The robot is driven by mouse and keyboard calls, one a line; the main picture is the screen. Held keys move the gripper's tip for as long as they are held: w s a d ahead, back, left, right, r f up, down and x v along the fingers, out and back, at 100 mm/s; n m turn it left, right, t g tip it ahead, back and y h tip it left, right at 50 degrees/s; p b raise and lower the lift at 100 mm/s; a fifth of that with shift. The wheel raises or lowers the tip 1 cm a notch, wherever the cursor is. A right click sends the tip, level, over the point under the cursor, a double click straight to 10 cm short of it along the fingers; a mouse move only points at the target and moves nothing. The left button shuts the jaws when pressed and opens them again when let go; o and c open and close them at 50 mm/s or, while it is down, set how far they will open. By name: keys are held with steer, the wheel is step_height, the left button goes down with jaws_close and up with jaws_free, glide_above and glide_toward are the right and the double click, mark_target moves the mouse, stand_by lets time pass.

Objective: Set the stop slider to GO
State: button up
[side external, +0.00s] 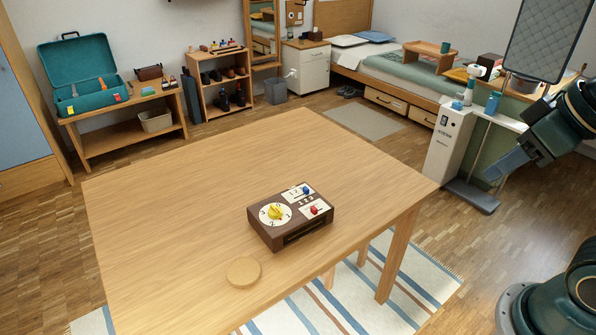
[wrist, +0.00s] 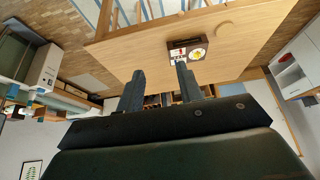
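A dark brown control box (side external: 284,232) sits on the wooden table, right of the middle of the tabletop. Its top carries a yellow dial knob (side external: 275,212) on a white disc, a blue knob (side external: 305,190) and a red knob (side external: 315,210) on small white plates. The plate lettering is too small to read, so I cannot tell which is the stop slider or its setting. The box also shows in the wrist view (wrist: 178,44), far beyond the fingertips. My gripper (wrist: 158,72) is open and empty, well away from the box. In the side view it is at the right edge (side external: 515,163).
A round wooden disc (side external: 243,271) lies on the table (side external: 180,215) in front of the box. The rest of the tabletop is clear. A white stand (side external: 449,140) and a bed are behind, right of the table. A striped rug (side external: 420,282) lies on the floor.

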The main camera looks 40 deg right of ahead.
steer(key=shift+w, duration=0.1)
steer(key=shift+c, duration=0.4)
steer(key=g, duration=0.6)
glide_above(314, 208)
step_height(314, 208, down, 17)
steer(key=shift+r, duration=0.1)
steer(key=shift+f, duration=6.85)
